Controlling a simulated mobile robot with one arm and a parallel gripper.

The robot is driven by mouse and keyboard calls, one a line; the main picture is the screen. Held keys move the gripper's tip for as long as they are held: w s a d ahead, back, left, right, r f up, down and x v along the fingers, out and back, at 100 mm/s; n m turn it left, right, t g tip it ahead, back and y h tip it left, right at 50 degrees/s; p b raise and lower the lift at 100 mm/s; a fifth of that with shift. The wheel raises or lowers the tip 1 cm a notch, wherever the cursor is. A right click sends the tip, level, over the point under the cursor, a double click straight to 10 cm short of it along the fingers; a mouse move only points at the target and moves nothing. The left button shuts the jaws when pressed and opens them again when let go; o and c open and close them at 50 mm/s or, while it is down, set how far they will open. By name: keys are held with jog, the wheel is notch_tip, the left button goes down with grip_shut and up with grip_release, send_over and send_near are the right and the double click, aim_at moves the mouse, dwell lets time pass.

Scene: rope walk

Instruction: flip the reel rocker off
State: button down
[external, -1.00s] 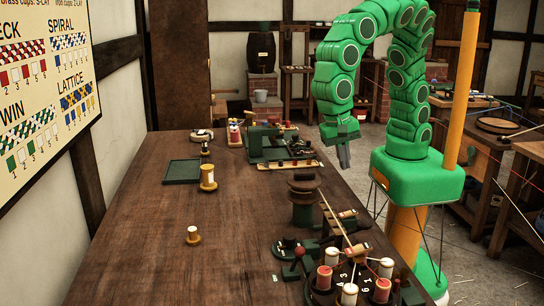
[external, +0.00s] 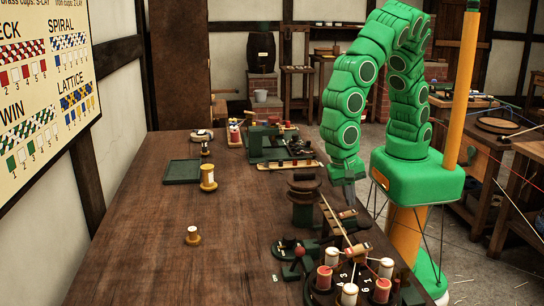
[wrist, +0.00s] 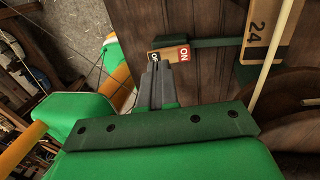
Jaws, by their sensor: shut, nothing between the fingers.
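The reel rocker shows in the wrist view with a red end (wrist: 183,53) marked ON and a dark end (wrist: 154,57) with partly covered white lettering. It lies just beyond my fingertips, by the edge of the brown bench. My gripper (wrist: 158,68) is shut and empty, its tips pointing at the dark end and the middle of the rocker. I cannot tell whether the tips touch it, or which end is pressed down. In the external view my gripper (external: 349,203) hangs low at the bench's right edge, behind the dark slanted rack. The rocker is not clear there.
In the external view, a braiding carousel with bobbins (external: 349,293) stands in front and a dark reel post (external: 303,212) stands left. The bench's left half is mostly clear.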

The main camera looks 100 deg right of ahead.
aim_at(348, 214)
jog(key=shift+x, duration=1.1)
